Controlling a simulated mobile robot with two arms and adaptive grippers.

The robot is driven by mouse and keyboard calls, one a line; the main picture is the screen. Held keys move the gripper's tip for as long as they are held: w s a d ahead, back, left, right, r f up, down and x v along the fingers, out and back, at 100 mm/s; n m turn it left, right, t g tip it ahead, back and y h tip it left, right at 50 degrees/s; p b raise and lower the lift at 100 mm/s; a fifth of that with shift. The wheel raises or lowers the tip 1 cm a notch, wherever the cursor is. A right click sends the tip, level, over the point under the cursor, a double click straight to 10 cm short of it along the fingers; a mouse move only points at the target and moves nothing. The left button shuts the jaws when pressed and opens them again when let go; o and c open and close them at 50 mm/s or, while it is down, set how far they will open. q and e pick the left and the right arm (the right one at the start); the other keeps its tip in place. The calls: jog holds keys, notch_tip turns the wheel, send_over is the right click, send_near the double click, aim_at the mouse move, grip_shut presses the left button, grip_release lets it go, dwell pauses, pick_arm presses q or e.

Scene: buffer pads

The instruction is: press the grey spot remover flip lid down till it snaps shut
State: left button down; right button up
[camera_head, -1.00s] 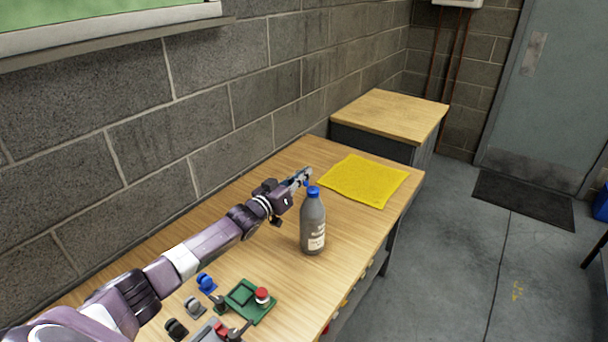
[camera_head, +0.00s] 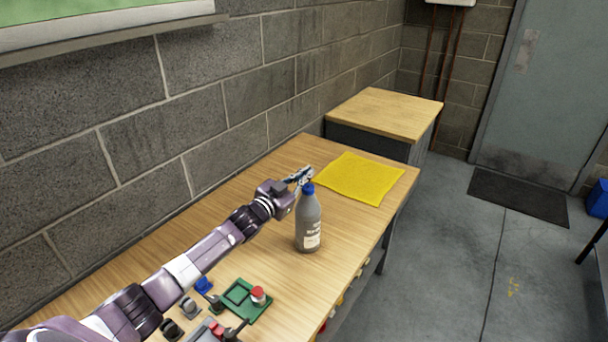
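The spot remover is a grey bottle (camera_head: 308,222) with a pale label, upright on the wooden workbench (camera_head: 345,225). Its blue cap (camera_head: 308,187) is on top; the lid's exact position is too small to tell. My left gripper (camera_head: 304,174) is just behind and above the cap, at its upper left in the picture. I cannot tell if it touches the cap, or whether its fingers are open or shut. My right gripper is out of view.
A yellow cloth (camera_head: 362,178) lies flat beyond the bottle. A green block with a red button (camera_head: 247,299) and several small coloured parts lie at the near end. A lower wooden-topped cabinet (camera_head: 385,112) stands behind. A block wall runs along the left.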

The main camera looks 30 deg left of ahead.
pick_arm(q)
jog(key=shift+d+f+m, duration=0.1)
jog(key=shift+m, duration=0.2)
jog(key=c, duration=2.2)
grip_release()
jog(key=s, duration=0.8)
jog(key=s+a, duration=0.1)
jog(key=s, duration=0.3)
